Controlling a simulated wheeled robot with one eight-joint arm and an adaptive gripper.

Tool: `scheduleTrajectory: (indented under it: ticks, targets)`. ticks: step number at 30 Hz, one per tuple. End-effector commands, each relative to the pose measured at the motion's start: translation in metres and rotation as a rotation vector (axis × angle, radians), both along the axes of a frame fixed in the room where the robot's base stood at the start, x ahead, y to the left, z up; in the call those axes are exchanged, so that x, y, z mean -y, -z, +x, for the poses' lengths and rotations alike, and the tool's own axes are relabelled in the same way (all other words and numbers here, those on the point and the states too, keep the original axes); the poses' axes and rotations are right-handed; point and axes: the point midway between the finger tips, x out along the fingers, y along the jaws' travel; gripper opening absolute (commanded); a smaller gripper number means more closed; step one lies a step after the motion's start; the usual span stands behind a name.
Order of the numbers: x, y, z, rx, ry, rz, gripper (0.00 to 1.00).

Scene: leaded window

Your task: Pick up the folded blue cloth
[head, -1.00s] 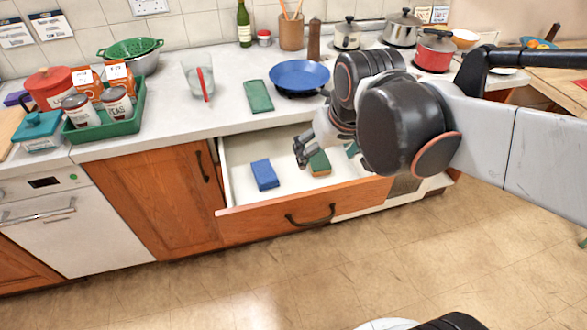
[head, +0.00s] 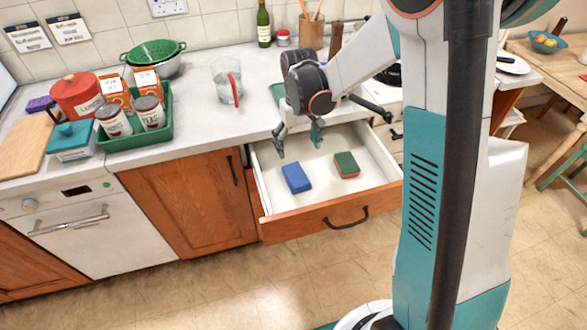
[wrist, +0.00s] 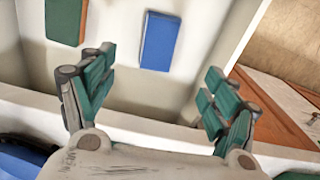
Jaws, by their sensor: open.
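The folded blue cloth (head: 296,178) lies flat in the open drawer (head: 375,192), left of its middle. It also shows in the wrist view (wrist: 160,41), beyond my fingertips and between them. My gripper (head: 299,143) is open and empty over the back of the drawer, apart from the cloth. In the wrist view my gripper (wrist: 155,95) has its two fingers spread wide, with nothing between them.
A green and brown sponge (head: 346,165) lies in the drawer, right of the cloth. The drawer walls stand around both. A glass jug (head: 227,82) and a green tray (head: 150,137) stand on the counter (head: 205,125).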

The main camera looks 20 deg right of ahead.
Motion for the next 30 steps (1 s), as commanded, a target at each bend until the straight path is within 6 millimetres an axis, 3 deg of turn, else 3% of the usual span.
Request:
scheduleTrajectory:
  ticks: [13,23,30]
  targets:
    - [0.000,0.073,0.002,-0.006,0.000,0.000,0.80]
    - [0.000,0.094,0.003,-0.006,0.000,0.000,0.80]
    - [0.000,0.126,0.012,-0.006,0.000,0.000,0.80]
